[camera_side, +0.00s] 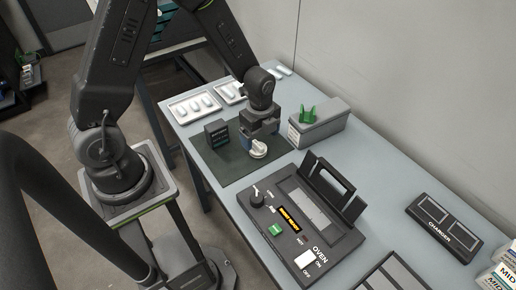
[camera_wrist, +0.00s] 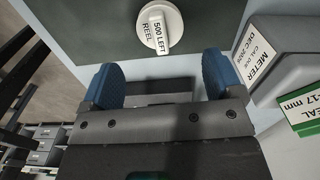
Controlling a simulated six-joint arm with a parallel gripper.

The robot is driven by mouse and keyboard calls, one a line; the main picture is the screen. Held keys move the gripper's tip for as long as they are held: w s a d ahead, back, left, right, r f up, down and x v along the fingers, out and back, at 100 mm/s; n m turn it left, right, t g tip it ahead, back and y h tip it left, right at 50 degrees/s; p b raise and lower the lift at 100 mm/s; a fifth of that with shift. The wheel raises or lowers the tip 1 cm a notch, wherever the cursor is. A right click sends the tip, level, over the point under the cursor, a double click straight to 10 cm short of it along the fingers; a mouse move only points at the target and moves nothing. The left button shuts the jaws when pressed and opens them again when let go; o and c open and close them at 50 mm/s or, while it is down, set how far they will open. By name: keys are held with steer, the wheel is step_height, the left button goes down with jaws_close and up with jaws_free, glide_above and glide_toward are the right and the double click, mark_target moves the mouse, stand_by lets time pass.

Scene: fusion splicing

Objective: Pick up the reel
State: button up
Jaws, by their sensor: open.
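The reel (camera_wrist: 172,26) is a small white round piece with a raised bar and a label reading "500 LEFT REEL". In the side view the reel (camera_side: 258,149) lies on the dark mat (camera_side: 231,165), near the mat's right part. My gripper (camera_wrist: 162,80) is open and empty in the wrist view, its two blue fingertips apart. The reel is just beyond the fingertips there, not between them. In the side view my gripper (camera_side: 259,138) is above and close beside the reel; its fingers are partly hidden.
A grey meter box (camera_side: 318,124) with a green part stands right of my gripper. A small dark box (camera_side: 217,133) stands to its left. White trays (camera_side: 194,107) lie behind. The oven (camera_side: 301,222) is in front, with a charger (camera_side: 443,226) farther right. Bare table lies between them.

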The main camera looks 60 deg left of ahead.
mark_target(261, 147)
steer(key=shift+w+f, duration=0.1)
steer(key=shift+f, duration=2.7)
steer(key=c, duration=1)
